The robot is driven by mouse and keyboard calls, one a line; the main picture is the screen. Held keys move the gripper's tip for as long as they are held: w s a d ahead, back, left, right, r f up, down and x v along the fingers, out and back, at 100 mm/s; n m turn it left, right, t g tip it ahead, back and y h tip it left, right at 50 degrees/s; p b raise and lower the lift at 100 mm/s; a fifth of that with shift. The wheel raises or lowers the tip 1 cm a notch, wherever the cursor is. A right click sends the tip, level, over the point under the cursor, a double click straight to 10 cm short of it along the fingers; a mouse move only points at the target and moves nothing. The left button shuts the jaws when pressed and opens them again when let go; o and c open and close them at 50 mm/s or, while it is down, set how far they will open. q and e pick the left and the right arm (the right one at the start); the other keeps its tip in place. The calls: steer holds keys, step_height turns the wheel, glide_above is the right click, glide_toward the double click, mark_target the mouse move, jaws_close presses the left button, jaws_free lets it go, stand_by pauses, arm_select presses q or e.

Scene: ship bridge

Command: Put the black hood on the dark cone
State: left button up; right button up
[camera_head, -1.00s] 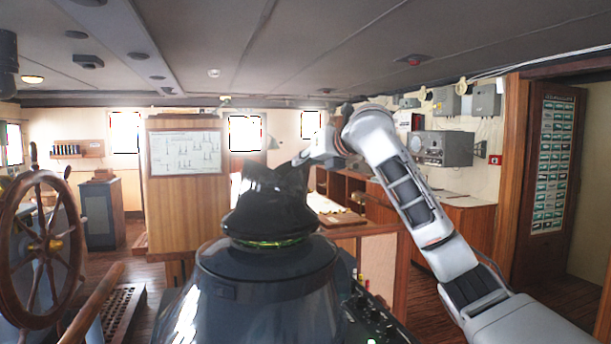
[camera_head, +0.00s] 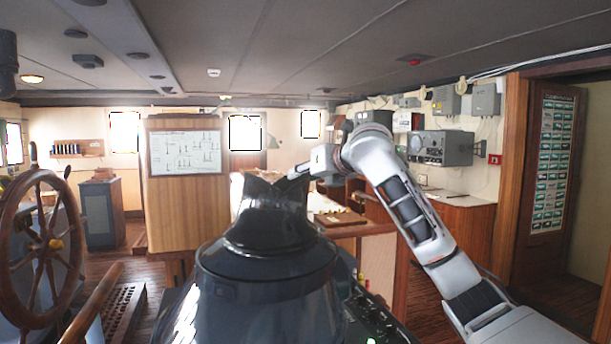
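The dark cone (camera_head: 268,285) stands upright in the middle foreground, wide and glossy. The black hood (camera_head: 268,228) sits on top of it, its flared lower edge against the cone's top with no gap that I can see. The hood's upper end is open and angular. My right gripper (camera_head: 292,175) comes in from the right at the hood's upper rim. It appears shut on that rim; the fingertips are partly hidden by the hood. My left gripper is not in view.
A wooden ship's wheel (camera_head: 42,245) and a handrail (camera_head: 92,305) stand at the left. A console with small lights (camera_head: 372,318) is right of the cone. A wooden cabinet (camera_head: 185,215) and a chart desk (camera_head: 455,200) stand behind.

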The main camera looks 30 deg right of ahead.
steer(key=b+v, duration=0.1)
steer(key=v, duration=1.1)
steer(key=shift+r, duration=0.15)
